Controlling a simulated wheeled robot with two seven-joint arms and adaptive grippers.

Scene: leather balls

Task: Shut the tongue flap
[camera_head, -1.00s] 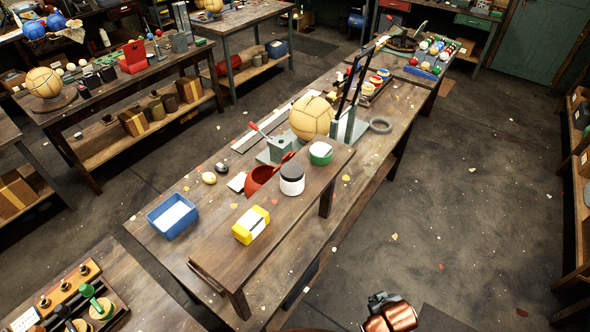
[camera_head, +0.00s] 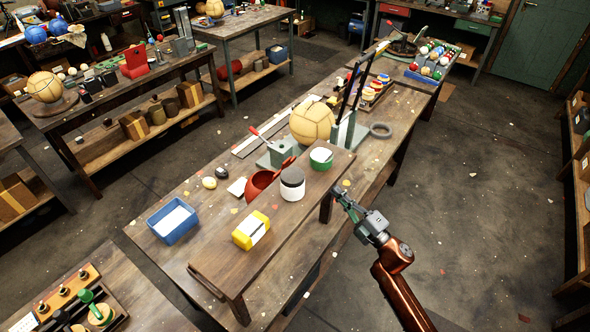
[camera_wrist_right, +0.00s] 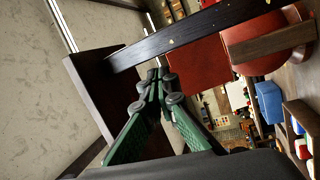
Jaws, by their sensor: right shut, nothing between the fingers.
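A red rounded object (camera_head: 260,182) sits on the long wooden bench, partly hidden by the raised shelf; a red piece (camera_head: 287,163) sticks up at its right side and may be the tongue flap. In the right wrist view a flat red panel (camera_wrist_right: 200,66) shows beside a red rounded body (camera_wrist_right: 268,38); I cannot tell for sure that it is the flap. My right gripper (camera_head: 342,192) is shut and empty, just right of the shelf's far end, apart from the red object. Its green fingers (camera_wrist_right: 160,78) meet in the wrist view. My left gripper is out of view.
A tan ball (camera_head: 312,122) and dark upright bars stand behind. A blue tray (camera_head: 172,221) is at left. Floor at right is clear.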

